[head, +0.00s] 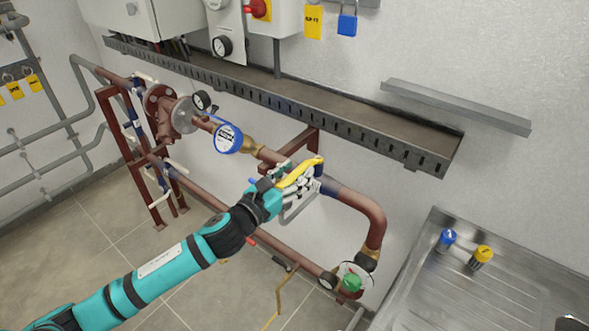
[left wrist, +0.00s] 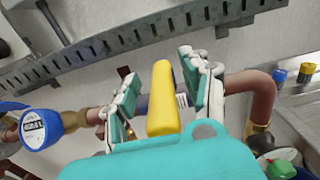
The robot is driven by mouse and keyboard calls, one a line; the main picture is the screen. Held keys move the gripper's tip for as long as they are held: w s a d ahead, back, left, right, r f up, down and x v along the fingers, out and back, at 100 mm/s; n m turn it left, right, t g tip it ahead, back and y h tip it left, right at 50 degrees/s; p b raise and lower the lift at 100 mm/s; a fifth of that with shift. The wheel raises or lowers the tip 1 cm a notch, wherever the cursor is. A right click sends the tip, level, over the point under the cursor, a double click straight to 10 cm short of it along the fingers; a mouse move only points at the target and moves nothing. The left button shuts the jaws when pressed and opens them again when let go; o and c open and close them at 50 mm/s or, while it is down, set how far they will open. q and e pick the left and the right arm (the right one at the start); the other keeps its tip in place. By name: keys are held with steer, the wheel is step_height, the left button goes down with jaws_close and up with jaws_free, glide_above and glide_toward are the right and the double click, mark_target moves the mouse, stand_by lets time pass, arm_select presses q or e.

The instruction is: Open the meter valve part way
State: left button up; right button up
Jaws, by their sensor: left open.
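The valve's yellow lever (head: 301,171) sits on the brownish-red pipe, to the right of the blue-ringed meter (head: 227,138). My left gripper (head: 302,186) is open at the lever, its arm reaching in from the lower left. In the left wrist view the yellow lever (left wrist: 163,98) lies between the two spread fingers of the gripper (left wrist: 160,76), with visible gaps on both sides. The meter (left wrist: 40,129) shows at the left there. The valve body is mostly hidden behind my gripper. My right gripper is not in view.
A slotted metal cable tray (head: 290,107) runs along the wall above the pipe. The pipe (head: 371,215) bends down at the right to a green-capped part (head: 351,283). A steel counter (head: 440,290) with a blue and a yellow-topped item stands at the right.

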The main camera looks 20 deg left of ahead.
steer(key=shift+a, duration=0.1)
arm_select(q)
steer(key=shift+c, duration=0.6)
jaws_close()
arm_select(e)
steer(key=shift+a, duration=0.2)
arm_select(q)
steer(key=shift+w, duration=0.15)
